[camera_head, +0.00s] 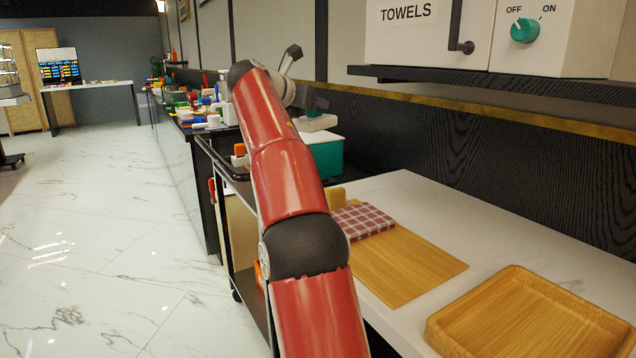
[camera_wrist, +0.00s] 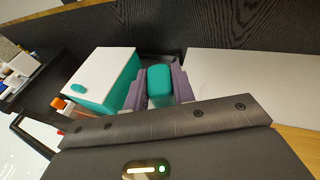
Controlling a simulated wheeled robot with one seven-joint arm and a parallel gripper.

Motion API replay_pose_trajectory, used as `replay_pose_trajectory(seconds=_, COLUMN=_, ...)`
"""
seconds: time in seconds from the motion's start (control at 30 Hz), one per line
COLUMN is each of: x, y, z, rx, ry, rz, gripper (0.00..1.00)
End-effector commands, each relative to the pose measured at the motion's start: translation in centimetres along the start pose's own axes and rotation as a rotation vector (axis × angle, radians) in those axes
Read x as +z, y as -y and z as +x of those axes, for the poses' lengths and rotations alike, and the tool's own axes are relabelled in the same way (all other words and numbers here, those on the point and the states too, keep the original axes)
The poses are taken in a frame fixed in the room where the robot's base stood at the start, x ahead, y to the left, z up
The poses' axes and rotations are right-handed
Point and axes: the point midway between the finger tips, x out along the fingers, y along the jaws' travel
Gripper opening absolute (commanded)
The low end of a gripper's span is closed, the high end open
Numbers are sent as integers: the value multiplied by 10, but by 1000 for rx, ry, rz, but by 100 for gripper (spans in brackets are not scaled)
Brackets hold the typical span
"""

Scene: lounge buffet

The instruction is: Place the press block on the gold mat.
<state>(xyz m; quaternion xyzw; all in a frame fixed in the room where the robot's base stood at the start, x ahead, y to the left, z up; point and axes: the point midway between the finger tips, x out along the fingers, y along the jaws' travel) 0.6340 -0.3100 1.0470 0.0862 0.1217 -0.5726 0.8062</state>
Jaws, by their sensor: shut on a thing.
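My gripper (camera_wrist: 160,88) has purple fingers shut on a teal block (camera_wrist: 159,82), which looks like the press block. In the head view my gripper (camera_head: 317,106) is at the far end of my outstretched arm, near a teal box, and the block cannot be made out there. A flat golden-yellow mat (camera_head: 415,268), apparently the gold mat, lies on the white counter. A folded red-and-white checked cloth (camera_head: 362,220) rests at its far end. The mat's near part is bare. My gripper is beyond the mat and apart from it.
A teal box with a white lid (camera_wrist: 100,70) stands beside my gripper on a dark cart. A small yellow block (camera_head: 336,195) is by the cloth. A wooden tray (camera_head: 530,318) sits at the counter's near right. A dark shelf (camera_head: 480,80) overhangs the back.

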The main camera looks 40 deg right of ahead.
Motion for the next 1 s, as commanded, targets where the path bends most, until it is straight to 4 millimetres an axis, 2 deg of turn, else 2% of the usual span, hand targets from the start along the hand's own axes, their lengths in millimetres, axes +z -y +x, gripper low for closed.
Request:
replay_pose_trajectory(seconds=0.07, x=-9, y=2, z=2, rx=-1, ry=0, rz=-4, gripper=0)
replay_pose_trajectory(seconds=0.2, x=-52, y=2, z=15, rx=0, ry=-1, rz=-3, gripper=0)
replay_pose_trajectory(seconds=0.5, x=-118, y=2, z=36, rx=0, ry=0, rz=-1, gripper=0)
replay_pose_trajectory(seconds=0.8, x=-140, y=2, z=43, rx=0, ry=1, rz=1, gripper=0)
replay_pose_trajectory(seconds=1.0, x=-168, y=1, z=51, rx=1, ry=0, rz=0, gripper=0)
